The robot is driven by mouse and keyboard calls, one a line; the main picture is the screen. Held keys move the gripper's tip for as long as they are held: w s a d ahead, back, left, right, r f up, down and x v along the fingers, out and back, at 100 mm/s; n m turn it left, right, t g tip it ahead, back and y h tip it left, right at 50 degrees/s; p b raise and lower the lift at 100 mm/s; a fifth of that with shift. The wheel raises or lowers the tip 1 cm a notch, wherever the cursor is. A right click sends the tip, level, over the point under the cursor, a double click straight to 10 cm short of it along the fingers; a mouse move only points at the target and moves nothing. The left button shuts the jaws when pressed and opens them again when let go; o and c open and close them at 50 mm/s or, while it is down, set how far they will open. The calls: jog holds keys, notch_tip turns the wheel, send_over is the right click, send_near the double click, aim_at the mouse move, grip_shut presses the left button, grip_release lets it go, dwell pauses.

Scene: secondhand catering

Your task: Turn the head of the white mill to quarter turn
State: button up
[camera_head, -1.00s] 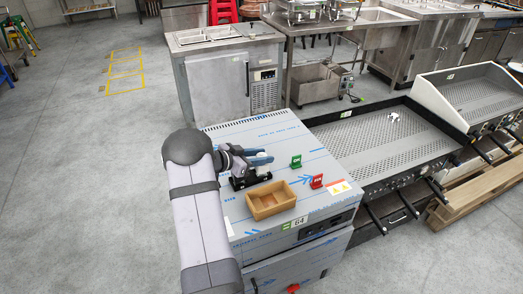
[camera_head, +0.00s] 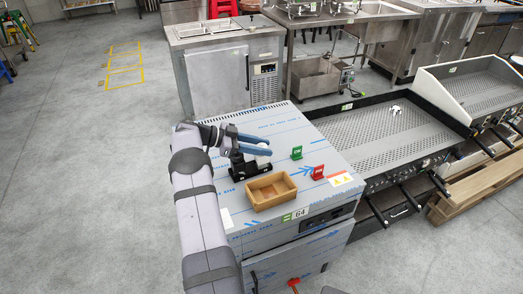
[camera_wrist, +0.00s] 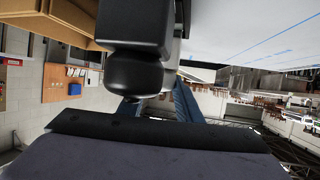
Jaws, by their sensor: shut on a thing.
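The white mill (camera_head: 263,144) shows only as a small white patch at my gripper's blue fingers in the head view; most of it is hidden. My gripper (camera_head: 265,146) is shut on it, with the fingers reaching in from the left. A black holder (camera_head: 247,168) stands below the fingers on the film-covered steel top. In the wrist view, the blue fingers of my gripper (camera_wrist: 158,107) are partly hidden by a dark, rounded thing (camera_wrist: 135,72) close to the camera. The mill's head angle cannot be made out.
A wooden box (camera_head: 258,199) sits in front of the holder. A griddle (camera_head: 385,140) adjoins at the right.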

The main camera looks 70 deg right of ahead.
aim_at(262, 146)
jog(key=shift+m+g+y+b, duration=0.4)
jog(key=shift+m+y+b, duration=0.1)
jog(key=shift+b, duration=0.3)
jog(key=o, duration=1.1)
jog(key=shift+c, duration=0.2)
jog(key=shift+r, duration=0.15)
notch_tip(262, 146, up, 10)
jog(key=shift+f, duration=0.1)
